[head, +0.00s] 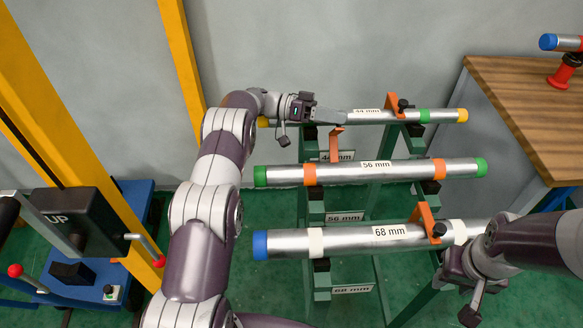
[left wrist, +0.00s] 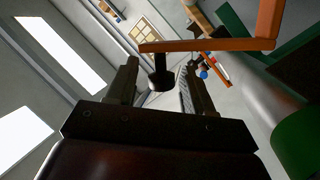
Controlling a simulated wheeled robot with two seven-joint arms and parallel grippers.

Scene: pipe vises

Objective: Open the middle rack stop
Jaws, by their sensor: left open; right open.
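The middle rack stop (head: 336,143) is an orange bracket by the 56 mm pipe (head: 395,170), which has green ends and orange bands. In the left wrist view its orange bar (left wrist: 215,45) crosses above a black knob (left wrist: 162,75). My left gripper (head: 340,115) is open above and behind that pipe. In the left wrist view its two fingers (left wrist: 160,80) stand on either side of the knob, with gaps visible; I cannot tell how deep the knob sits between them. My right gripper (head: 449,270) is at the lower right, near the 68 mm pipe; its fingers are hard to make out.
The 44 mm pipe (head: 440,116) lies behind, beside an orange stop (head: 391,104). The 68 mm pipe (head: 355,240) lies in front, with another orange stop (head: 425,216). A wooden table (head: 535,120) stands at right. A yellow post (head: 90,130) and blue machine base (head: 135,205) stand at left.

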